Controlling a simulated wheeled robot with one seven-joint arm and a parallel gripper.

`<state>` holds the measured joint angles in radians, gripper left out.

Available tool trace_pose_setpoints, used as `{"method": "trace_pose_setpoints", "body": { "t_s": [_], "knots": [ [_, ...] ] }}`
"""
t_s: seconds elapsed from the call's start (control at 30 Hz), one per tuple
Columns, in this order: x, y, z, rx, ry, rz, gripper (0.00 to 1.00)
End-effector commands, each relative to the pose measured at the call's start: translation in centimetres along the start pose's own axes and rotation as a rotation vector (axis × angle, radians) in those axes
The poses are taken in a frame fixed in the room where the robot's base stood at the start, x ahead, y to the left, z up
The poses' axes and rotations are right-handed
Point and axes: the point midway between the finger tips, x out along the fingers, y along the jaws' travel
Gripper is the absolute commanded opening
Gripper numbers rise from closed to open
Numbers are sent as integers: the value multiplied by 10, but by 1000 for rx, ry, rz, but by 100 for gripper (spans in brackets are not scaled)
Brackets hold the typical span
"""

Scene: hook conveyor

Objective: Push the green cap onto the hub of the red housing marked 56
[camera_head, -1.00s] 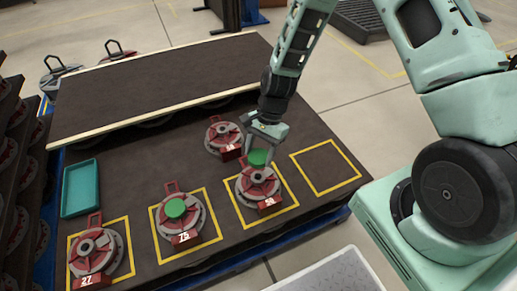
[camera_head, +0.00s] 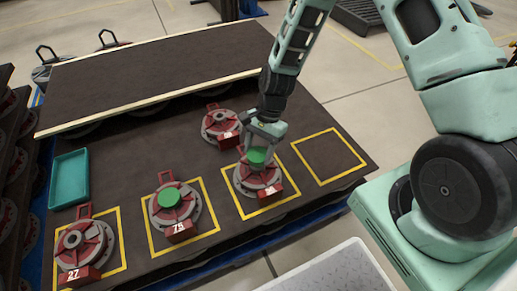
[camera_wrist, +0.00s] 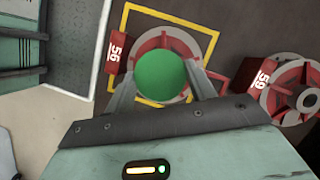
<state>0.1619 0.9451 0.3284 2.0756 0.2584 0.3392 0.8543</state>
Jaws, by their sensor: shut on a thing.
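The green cap (camera_head: 257,157) is between the fingertips of my gripper (camera_head: 262,150), which is shut on it. The cap is directly over the middle of the red housing marked 56 (camera_head: 245,182), which sits in a yellow square. The wrist view shows the green cap (camera_wrist: 161,75) covering the hub, with the housing's red and grey ring around it and its 56 label (camera_wrist: 116,53) at the left. The fingers of my gripper (camera_wrist: 160,88) lie on either side of the cap. Whether the cap touches the hub cannot be told.
Housing 59 (camera_head: 212,125) stands close behind and also shows in the wrist view (camera_wrist: 271,99). Housing 27 (camera_head: 72,258) stands front left. A teal tray (camera_head: 55,180) lies left. The right yellow square (camera_head: 328,158) is empty.

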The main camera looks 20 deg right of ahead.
Motion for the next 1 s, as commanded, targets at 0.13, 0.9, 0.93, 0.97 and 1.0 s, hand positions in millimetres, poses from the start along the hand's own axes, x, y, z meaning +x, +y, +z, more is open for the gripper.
{"method": "trace_pose_setpoints", "body": {
  "t_s": [0.13, 0.9, 0.93, 0.97, 1.0],
  "knots": [
    [13, 0, -5, -1, 0, 0, 34],
    [38, 0, -16, 0, 0, 1, 34],
    [38, 0, -16, 0, 0, 0, 34],
    [38, 0, -16, 0, 0, 0, 34],
    [37, 0, -16, 0, 0, 0, 58]
  ]
}}
